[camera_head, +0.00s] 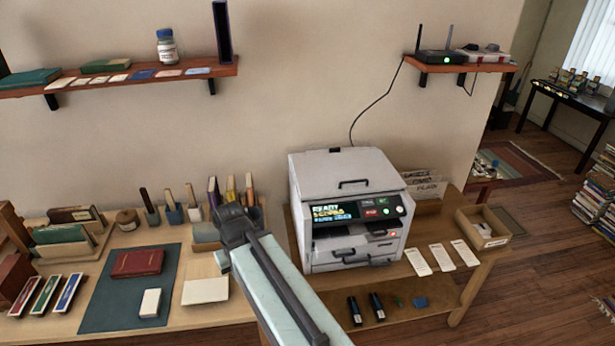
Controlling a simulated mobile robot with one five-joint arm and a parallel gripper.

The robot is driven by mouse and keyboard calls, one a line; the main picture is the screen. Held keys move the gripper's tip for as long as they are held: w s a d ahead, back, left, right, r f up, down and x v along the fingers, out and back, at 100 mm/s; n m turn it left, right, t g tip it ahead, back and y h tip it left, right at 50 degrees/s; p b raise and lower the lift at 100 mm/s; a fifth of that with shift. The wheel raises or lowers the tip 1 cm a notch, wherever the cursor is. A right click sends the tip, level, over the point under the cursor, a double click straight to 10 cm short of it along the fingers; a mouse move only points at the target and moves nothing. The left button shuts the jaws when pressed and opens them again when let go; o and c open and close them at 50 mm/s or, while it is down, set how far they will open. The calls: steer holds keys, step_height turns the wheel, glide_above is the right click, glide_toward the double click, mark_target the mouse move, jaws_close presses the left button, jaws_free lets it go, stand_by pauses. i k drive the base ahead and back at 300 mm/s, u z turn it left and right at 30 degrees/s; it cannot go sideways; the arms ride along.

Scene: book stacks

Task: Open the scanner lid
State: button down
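The scanner (304,240) is a white boxy machine on a wooden table against the wall. Its lid (345,168) is down, with a dark handle (352,183) on its front part.
A desk with a dark mat (107,305), a red book (138,262) and tool holders is on the left. A card box (482,228) and white cards (443,257) lie right of the scanner. A shelf (459,66) with a router hangs above right.

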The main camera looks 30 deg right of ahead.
mark_target(368, 171)
steer(key=u, duration=1.8)
steer(key=k, duration=1.5)
steer(key=z, duration=0.8)
steer(key=i, duration=1.05)
steer(key=u, duration=0.05)
